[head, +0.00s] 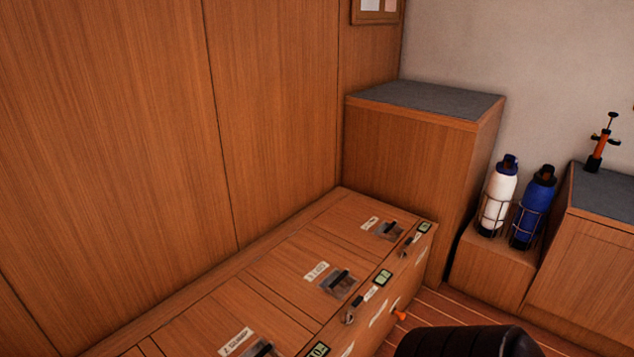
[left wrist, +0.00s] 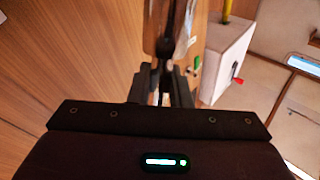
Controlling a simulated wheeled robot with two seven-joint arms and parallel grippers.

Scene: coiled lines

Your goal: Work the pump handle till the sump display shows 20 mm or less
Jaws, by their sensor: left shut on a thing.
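In the left wrist view my left gripper (left wrist: 166,76) is shut on a dark, slim handle (left wrist: 169,45) that runs up from between its fingertips. I take this for the pump handle, though the close view is dark and hides most of it. In the head view small greenish displays sit along the front edge of the locker bench: one in the middle (head: 383,278), one at the far end (head: 424,227) and one at the bottom edge (head: 318,349). Their digits are too small to read, and I cannot tell which belongs to the sump. My right gripper is in neither view.
The locker bench (head: 262,283) has labelled lids with dark latches. An orange knob (head: 398,315) sticks out from its front. A white bottle (head: 497,195) and a blue bottle (head: 535,205) stand in racks. A white box (left wrist: 224,60) with a red lever shows in the left wrist view.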

